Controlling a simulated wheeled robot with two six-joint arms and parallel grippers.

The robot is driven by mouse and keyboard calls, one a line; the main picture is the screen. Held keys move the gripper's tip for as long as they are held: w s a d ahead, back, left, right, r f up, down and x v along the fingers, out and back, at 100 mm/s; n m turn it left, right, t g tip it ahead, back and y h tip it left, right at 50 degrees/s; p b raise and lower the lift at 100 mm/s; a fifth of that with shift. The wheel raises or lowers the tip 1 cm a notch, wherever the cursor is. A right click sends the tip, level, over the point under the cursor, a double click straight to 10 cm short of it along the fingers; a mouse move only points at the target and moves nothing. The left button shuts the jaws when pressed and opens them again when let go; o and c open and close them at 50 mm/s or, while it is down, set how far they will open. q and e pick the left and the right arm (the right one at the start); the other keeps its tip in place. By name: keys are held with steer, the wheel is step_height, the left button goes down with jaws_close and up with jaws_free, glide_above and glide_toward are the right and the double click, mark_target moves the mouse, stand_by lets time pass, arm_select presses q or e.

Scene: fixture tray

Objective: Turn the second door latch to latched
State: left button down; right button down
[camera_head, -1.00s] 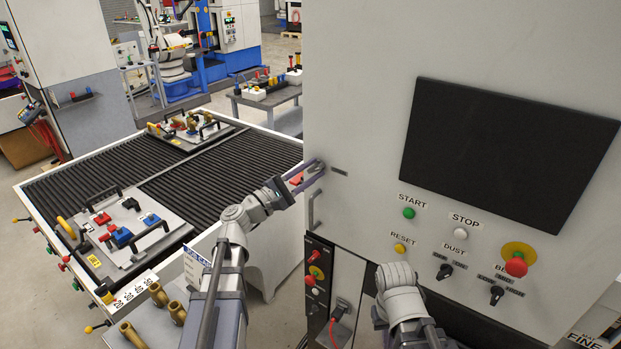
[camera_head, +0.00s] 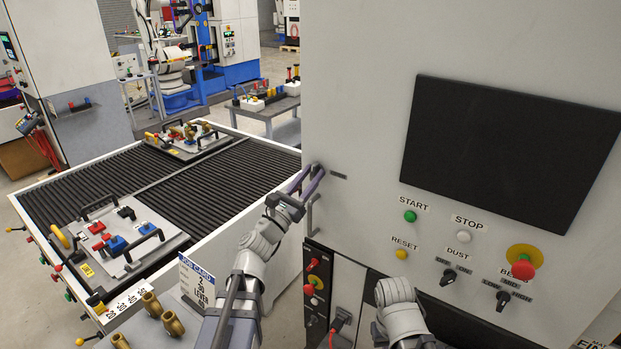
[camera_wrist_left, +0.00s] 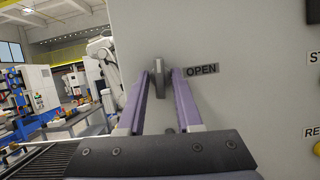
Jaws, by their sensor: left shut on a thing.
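The door latch is a small grey piece on the left edge of the pale machine front. It shows in the left wrist view (camera_wrist_left: 158,66) between the purple finger pads, beside a dark plate reading OPEN (camera_wrist_left: 201,70). My left gripper (camera_head: 314,170) is shut on the latch; its fingers hide most of the latch in the head view. The latch's exact angle is hard to tell. My right forearm shows at the bottom of the head view, but its gripper is not visible.
A grey door handle (camera_head: 311,214) sits just below my left gripper. The panel has a dark screen (camera_head: 505,150), buttons and a red emergency stop (camera_head: 522,267). At left, a roller table (camera_head: 85,176) carries fixture trays; a job card (camera_head: 196,280) stands near my left arm.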

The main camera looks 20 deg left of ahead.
arm_select(q)
steer(key=shift+n+t+y, duration=0.3)
steer(key=shift+n+y, duration=0.2)
steer(key=shift+n, duration=0.4)
steer(key=c, duration=0.9)
jaws_free()
